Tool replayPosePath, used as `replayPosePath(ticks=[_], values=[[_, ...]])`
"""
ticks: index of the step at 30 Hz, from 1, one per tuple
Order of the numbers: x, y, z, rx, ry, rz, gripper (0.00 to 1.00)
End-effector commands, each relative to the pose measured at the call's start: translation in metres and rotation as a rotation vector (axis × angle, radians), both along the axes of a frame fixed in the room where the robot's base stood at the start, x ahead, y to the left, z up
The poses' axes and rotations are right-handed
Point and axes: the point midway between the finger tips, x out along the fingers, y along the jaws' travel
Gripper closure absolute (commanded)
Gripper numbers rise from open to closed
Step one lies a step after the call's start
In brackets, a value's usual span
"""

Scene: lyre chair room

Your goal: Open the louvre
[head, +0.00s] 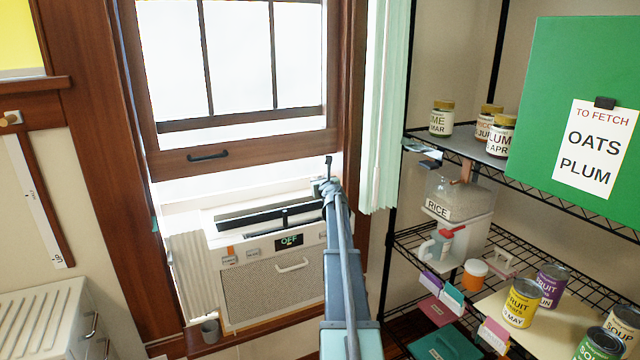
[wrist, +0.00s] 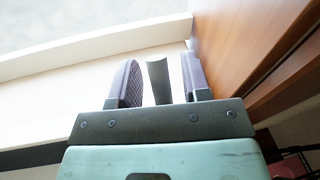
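The white window air conditioner (head: 270,280) sits in the window opening, its display reading OFF. Its dark louvre (head: 250,220) is a long slat across the upper front, with a small dark tab near its middle. How far it is tilted is hard to tell.
The raised wooden sash (head: 240,155) hangs above the unit. The brown window jamb (wrist: 235,45) is close on my gripper's right. A wire shelf (head: 470,155) with jars, cans and a rice dispenser (head: 460,200) stands to the right.

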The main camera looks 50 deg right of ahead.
Motion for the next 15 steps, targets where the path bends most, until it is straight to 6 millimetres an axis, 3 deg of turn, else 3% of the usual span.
replayPosePath(ticks=[8, 15], values=[[-0.007, 0.005, 0.001, 0.0, 0.0, 0.0, 0.57], [-0.051, 0.033, 0.009, 0.0, 0.0, 0.0, 0.57]])
